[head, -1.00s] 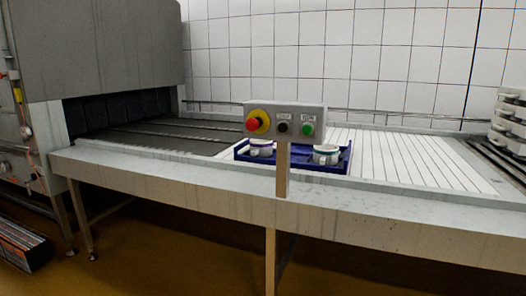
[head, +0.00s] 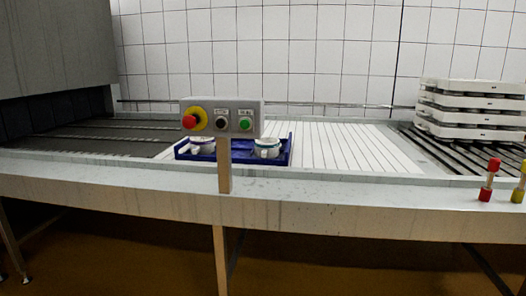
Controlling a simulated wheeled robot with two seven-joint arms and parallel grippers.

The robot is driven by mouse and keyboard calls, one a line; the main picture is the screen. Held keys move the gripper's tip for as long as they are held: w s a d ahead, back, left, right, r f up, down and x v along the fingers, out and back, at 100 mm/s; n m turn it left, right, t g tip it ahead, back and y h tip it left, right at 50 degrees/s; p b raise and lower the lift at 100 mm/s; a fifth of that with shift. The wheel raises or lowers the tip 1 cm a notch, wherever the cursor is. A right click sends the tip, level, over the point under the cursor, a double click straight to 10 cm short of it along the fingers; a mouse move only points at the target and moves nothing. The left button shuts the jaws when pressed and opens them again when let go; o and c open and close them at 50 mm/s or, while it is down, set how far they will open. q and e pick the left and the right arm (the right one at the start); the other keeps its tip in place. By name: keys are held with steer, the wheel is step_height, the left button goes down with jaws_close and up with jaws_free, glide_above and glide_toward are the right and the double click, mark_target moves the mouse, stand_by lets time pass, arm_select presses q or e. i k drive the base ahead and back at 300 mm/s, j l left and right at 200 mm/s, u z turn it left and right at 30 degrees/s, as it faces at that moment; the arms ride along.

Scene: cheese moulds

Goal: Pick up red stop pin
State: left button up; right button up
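The red stop pin (head: 489,181) stands upright on the front ledge of the long conveyor table at the far right of the head view. Neither of my grippers shows in the head view.
A control box (head: 221,118) with red, black and green buttons stands on a post at the table's front. Behind it a blue tray (head: 284,156) holds white moulds (head: 266,147). Stacked white trays (head: 470,110) stand at right on rollers. The front ledge (head: 370,194) is clear between post and pins.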

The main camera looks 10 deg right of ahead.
mark_target(494, 163)
steer(key=z, duration=1.55)
